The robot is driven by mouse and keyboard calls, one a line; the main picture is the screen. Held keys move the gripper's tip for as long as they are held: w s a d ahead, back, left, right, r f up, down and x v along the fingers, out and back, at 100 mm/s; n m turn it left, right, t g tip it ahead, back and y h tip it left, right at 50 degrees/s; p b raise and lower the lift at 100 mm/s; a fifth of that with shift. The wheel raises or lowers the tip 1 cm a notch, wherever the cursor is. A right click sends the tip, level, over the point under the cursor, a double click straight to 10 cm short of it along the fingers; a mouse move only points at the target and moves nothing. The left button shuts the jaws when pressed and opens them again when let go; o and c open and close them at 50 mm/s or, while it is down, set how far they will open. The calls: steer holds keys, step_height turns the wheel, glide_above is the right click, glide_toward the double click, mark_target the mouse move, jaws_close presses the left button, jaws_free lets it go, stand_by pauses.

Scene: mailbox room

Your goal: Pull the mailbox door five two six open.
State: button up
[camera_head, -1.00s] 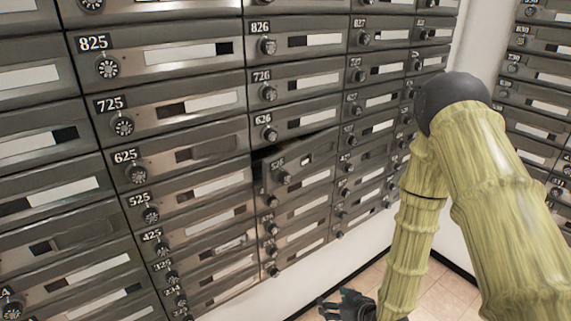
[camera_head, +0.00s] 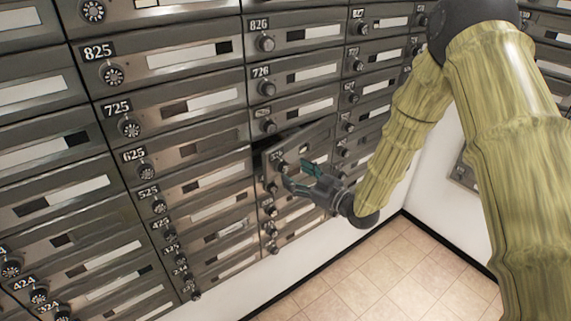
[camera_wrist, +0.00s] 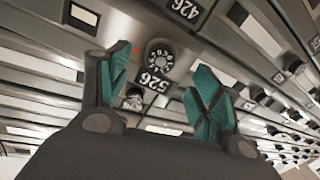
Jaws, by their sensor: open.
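Mailbox door 526 (camera_head: 308,143) is in the middle of the head view, below door 626. It stands ajar, tilted out from the wall, with a dark gap along its upper left edge. My gripper (camera_head: 296,174) is in front of this door, with its green-padded fingers apart and pointing at the door's left part. In the wrist view, the 526 label (camera_wrist: 156,78) and a round dial (camera_wrist: 160,55) show between the fingertips of my gripper (camera_wrist: 161,62). The fingers hold nothing. Whether a fingertip touches the door I cannot tell.
Shut mailbox doors surround it, with door 626 (camera_head: 310,108) above and column 25 doors, such as door 625 (camera_head: 200,150), to the left. Their dials stick out. The tiled floor (camera_head: 350,270) at the lower right is clear. My arm covers the right side.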

mark_target(286, 169)
steer(key=shift+p+x, duration=0.9)
steer(key=shift+x, duration=1.7)
jaws_close()
steer(key=shift+d, duration=0.1)
